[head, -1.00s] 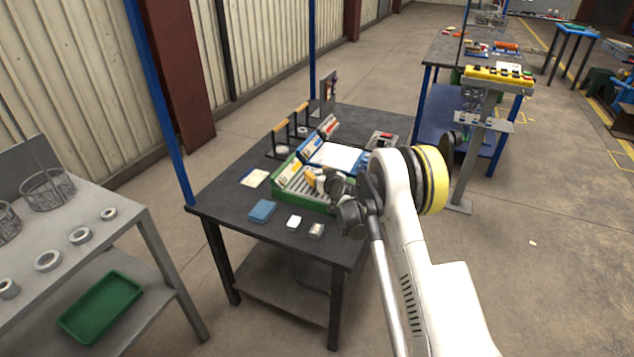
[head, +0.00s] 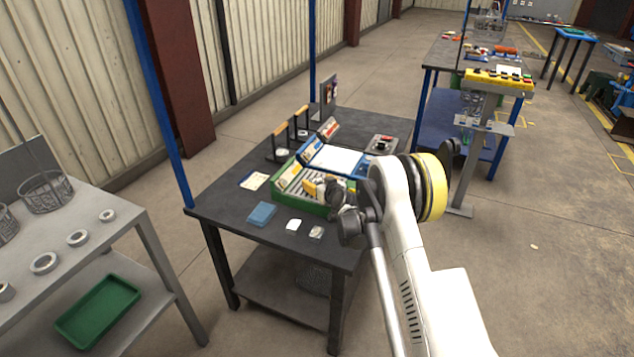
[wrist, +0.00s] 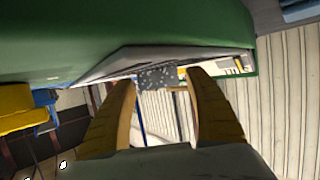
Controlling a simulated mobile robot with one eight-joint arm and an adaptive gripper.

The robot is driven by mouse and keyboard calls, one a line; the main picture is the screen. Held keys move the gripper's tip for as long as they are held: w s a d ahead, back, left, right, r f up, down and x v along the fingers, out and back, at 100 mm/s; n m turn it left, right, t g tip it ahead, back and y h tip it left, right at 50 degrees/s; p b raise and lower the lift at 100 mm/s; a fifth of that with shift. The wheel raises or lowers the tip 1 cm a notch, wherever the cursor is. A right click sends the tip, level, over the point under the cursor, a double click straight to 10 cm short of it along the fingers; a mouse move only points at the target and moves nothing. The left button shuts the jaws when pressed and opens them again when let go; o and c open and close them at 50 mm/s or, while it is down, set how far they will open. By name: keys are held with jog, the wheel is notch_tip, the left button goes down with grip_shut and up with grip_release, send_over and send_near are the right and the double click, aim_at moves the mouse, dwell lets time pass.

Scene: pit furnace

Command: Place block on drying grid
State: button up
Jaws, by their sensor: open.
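The green-framed tray (head: 318,208) with a pale slatted grid (head: 292,184) lies on the dark table. My gripper (head: 311,188) is low over the right part of this grid, its yellow finger showing in the head view. In the wrist view my gripper (wrist: 160,82) is open, with two yellow-brown fingers apart. A grey speckled block (wrist: 155,78) shows between the fingertips, close to the green tray wall (wrist: 60,40). I cannot tell whether it touches the grid or the fingers.
A blue block (head: 262,214), a white block (head: 293,225) and a grey piece (head: 316,232) lie along the table's front edge. A paper card (head: 254,180) lies left of the tray. Wooden-handled tools (head: 281,140) stand behind. A grey bench (head: 140,220) is at left.

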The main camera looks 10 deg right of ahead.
jog(key=p+v, duration=0.3)
jog(key=v, duration=0.8)
jog(key=shift+r, duration=0.15)
jog(key=s+a+r+g, duration=0.2)
jog(key=s+r, duration=0.6)
jog(key=r, duration=0.2)
jog(key=s+a+r+g, duration=0.1)
jog(key=s+a+r, duration=0.1)
jog(key=s+r, duration=0.75)
jog(key=s+d+m+g+h, duration=0.1)
jog(key=s+d+g+h, duration=0.1)
jog(key=s, duration=2.4)
jog(key=shift+s+r+m+g, duration=0.3)
jog(key=shift+r+m+g, duration=0.1)
jog(key=shift+g, duration=0.5)
